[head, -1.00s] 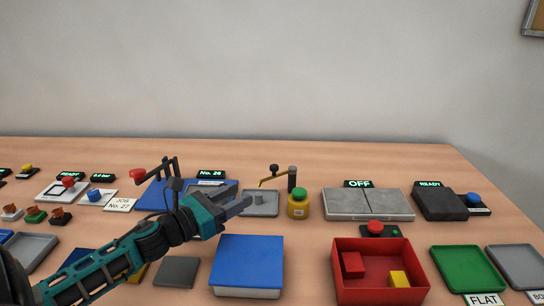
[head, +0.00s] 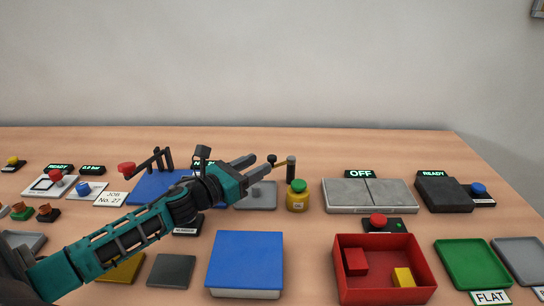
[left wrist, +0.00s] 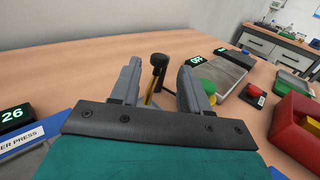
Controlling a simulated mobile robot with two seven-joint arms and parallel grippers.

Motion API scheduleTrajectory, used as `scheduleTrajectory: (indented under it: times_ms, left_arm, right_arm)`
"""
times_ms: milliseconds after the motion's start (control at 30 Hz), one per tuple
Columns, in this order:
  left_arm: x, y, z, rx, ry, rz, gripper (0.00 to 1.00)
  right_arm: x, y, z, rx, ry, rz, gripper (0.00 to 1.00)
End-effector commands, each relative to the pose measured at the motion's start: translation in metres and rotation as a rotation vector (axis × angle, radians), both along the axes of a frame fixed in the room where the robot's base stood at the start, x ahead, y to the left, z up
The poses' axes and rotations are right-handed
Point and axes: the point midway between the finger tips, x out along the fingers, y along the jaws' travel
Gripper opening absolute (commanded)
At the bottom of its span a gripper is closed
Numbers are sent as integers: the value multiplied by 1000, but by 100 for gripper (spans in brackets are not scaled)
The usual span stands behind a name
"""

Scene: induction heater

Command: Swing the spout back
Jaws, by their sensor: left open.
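The spout (head: 281,164) is a thin brass arm on a dark upright post (head: 291,171), with a black knob (head: 272,159) on it. My left gripper (head: 259,166) is open just left of the spout and hides part of it. In the left wrist view the black knob (left wrist: 158,60) and brass spout (left wrist: 150,94) show between the two open fingers (left wrist: 160,68). Contact cannot be told. A yellow bottle with a green top (head: 297,199) stands beside the post. A grey tray (head: 262,197) lies below the gripper. My right gripper is out of view.
A grey two-plate heater (head: 368,197) with an OFF display (head: 360,174) stands right of the bottle. A blue press base (head: 150,187) with a red-knobbed lever (head: 127,168) is behind my arm. A blue box (head: 245,260) and red bin (head: 380,282) are in front.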

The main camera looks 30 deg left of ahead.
Motion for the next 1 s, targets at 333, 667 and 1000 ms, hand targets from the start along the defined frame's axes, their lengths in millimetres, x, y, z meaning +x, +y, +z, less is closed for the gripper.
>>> scheduleTrajectory:
  times_ms: [333, 667, 1000]
  left_arm:
    - [44, -10, 1, 0, -2, 0, 46]
    - [59, -14, 1, 0, 0, 0, 46]
    - [59, -14, 0, 0, 0, -1, 35]
  right_arm:
    - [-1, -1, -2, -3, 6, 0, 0]
    - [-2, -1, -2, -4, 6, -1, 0]
    - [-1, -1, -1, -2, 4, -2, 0]
